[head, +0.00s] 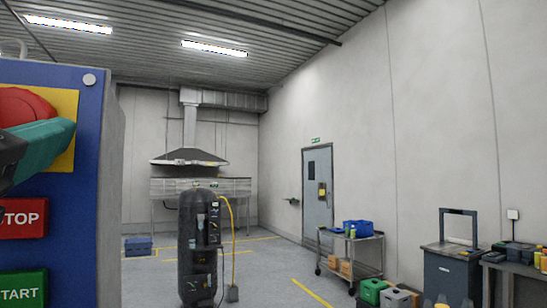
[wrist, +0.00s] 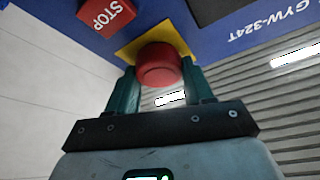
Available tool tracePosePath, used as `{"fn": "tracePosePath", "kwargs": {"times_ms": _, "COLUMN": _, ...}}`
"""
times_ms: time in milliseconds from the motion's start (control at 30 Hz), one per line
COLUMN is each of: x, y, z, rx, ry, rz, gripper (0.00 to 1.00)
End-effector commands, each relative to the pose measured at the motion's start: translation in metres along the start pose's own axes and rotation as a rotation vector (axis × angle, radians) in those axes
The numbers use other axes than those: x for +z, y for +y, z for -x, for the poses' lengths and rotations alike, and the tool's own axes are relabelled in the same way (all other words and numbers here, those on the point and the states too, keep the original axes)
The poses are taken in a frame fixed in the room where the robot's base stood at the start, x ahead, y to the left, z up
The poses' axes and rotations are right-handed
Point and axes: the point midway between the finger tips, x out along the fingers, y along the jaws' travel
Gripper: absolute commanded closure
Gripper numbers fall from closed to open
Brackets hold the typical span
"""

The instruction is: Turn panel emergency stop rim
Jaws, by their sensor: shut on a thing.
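The red emergency stop (head: 26,104) sits on a yellow square plate (head: 66,108) on the blue panel (head: 82,190) at the far left of the head view. In the wrist view the red emergency stop (wrist: 159,66) is between the two teal fingers of my gripper (wrist: 158,82), and the yellow plate (wrist: 126,50) is behind it. My gripper (head: 48,140) is shut on the red rim, with one finger on each side. In the head view the gripper covers the lower part of the button, and the left part of the panel is out of frame.
Below the emergency stop are a red STOP button (head: 22,218) and a green START button (head: 22,287). A dark upright tank (head: 197,240) stands on the floor. A cart (head: 352,252) and a workbench (head: 520,264) are at right. The middle floor is open.

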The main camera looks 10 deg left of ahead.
Motion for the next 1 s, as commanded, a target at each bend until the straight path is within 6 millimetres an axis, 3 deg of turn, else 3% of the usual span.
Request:
{"fn": "tracePosePath", "kwargs": {"times_ms": 733, "x": 0.0006, "y": 0.0001, "z": -0.001, "rx": 0.039, "ry": -0.003, "rz": -0.092, "gripper": 0.79}}
{"fn": "tracePosePath", "kwargs": {"times_ms": 767, "x": 0.0007, "y": 0.0002, "z": -0.001, "rx": 0.039, "ry": -0.003, "rz": -0.092, "gripper": 0.47}}
{"fn": "tracePosePath", "kwargs": {"times_ms": 1000, "x": 0.0005, "y": 0.0001, "z": -0.0008, "rx": 0.038, "ry": -0.002, "rz": -0.09, "gripper": 0.24}}
